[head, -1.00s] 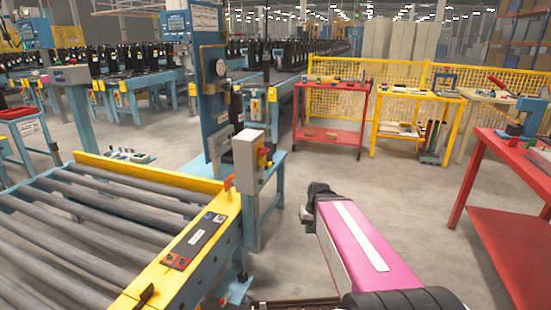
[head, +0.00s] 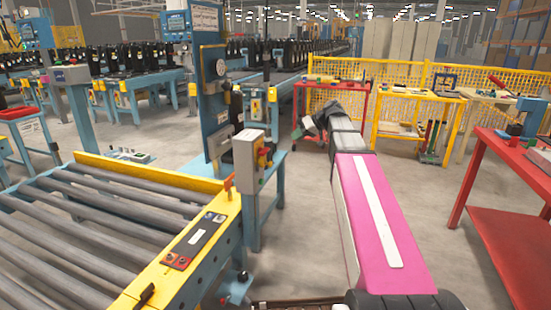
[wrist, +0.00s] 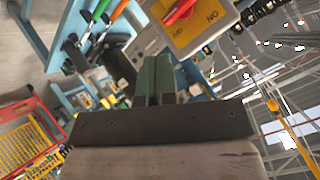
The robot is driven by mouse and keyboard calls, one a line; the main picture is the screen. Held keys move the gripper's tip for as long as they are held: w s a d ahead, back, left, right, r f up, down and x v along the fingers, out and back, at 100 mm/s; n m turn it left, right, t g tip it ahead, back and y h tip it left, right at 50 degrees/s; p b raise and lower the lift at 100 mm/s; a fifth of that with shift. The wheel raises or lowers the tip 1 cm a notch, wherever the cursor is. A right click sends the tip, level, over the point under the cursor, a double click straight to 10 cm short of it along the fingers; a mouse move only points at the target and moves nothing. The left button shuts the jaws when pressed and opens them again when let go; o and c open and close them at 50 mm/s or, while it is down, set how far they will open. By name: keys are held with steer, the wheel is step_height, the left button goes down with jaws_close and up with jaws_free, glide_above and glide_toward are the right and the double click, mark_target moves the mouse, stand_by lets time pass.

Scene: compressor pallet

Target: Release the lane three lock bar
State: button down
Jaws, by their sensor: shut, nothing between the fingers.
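No part that I can tell for sure is the lane three lock bar shows. A grey switch box (head: 249,160) with a red rotary handle on a yellow plate stands beside the roller conveyor. In the wrist view the red handle (wrist: 180,12) on its yellow plate is close, at the top, beyond the fingertips. My gripper (wrist: 155,62) has its green fingers together with nothing between them, apart from the handle. In the head view the end of my arm (head: 308,126) is right of the switch box; its fingers are too small to make out there.
A blue gauge panel (head: 213,105) rises behind. A red table (head: 515,215) stands right. Floor between is open.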

steer(key=s+f+x, duration=0.1)
steer(key=s+x, duration=0.1)
steer(key=x, duration=1.1)
steer(key=shift+d+f, duration=0.4)
steer(key=shift+d, duration=0.05)
steer(key=shift+s, duration=0.1)
steer(key=shift+f, duration=1.85)
